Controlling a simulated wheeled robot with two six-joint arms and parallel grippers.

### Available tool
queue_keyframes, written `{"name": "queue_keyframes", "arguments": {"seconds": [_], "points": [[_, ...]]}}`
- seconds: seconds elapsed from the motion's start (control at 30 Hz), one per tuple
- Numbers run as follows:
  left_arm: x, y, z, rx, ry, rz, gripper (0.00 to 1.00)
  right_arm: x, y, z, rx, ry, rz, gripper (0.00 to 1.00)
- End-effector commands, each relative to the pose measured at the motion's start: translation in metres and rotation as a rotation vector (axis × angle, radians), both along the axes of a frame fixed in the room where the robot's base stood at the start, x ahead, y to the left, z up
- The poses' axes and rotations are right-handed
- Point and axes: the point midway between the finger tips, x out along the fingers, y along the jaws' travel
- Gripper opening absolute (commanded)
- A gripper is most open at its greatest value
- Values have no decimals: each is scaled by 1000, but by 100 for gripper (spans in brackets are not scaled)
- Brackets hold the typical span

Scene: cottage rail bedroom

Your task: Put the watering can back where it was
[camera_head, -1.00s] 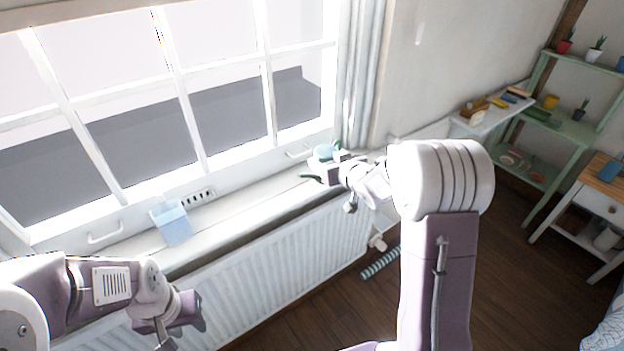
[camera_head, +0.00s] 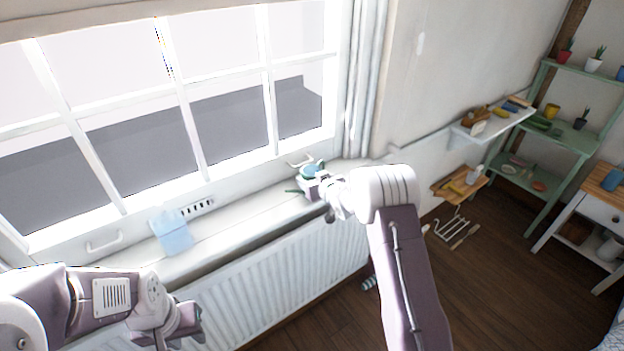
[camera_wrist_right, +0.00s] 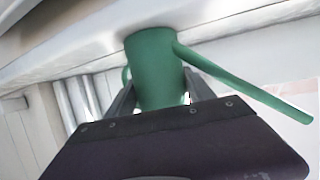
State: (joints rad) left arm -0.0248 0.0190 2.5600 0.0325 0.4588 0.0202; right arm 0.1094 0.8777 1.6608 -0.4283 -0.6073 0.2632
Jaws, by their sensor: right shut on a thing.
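The green watering can (camera_wrist_right: 155,68) is between the fingers of my right gripper (camera_wrist_right: 158,100) in the right wrist view, with its long spout reaching to the right. In the head view the can (camera_head: 309,171) is small and partly hidden by my right gripper (camera_head: 308,187), at the right end of the windowsill (camera_head: 225,228). I cannot tell whether its base touches the sill. My left gripper (camera_head: 190,325) is low at the left, in front of the radiator, with no object visible in it; its jaw opening is unclear.
A radiator (camera_head: 285,268) is below. A wall shelf (camera_head: 492,124) with small items and a green plant rack (camera_head: 560,135) are at the right.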

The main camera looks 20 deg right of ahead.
Motion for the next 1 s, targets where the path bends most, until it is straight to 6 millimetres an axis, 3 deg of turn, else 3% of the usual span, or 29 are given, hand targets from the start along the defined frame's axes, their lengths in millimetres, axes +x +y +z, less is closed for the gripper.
{"name": "queue_keyframes", "arguments": {"seconds": [0.2, 0.23, 0.3, 0.67, 1.0], "points": [[0, 0, -4, 0, 0, 0, 36, 0, 0, -3, 0, -3, 0, 0], [0, 0, -3, 0, 0, 0, 36, 0, 0, -4, 0, 0, 0, 67], [0, 0, -3, 0, 0, 0, 36, 0, 0, -3, 0, 1, 0, 84], [0, 0, 3, 0, 0, 0, 36, 0, 0, 4, -1, 1, 0, 84], [0, 0, -5, 0, 0, 0, 36, -51, -8, 22, 0, 0, -1, 84]]}}
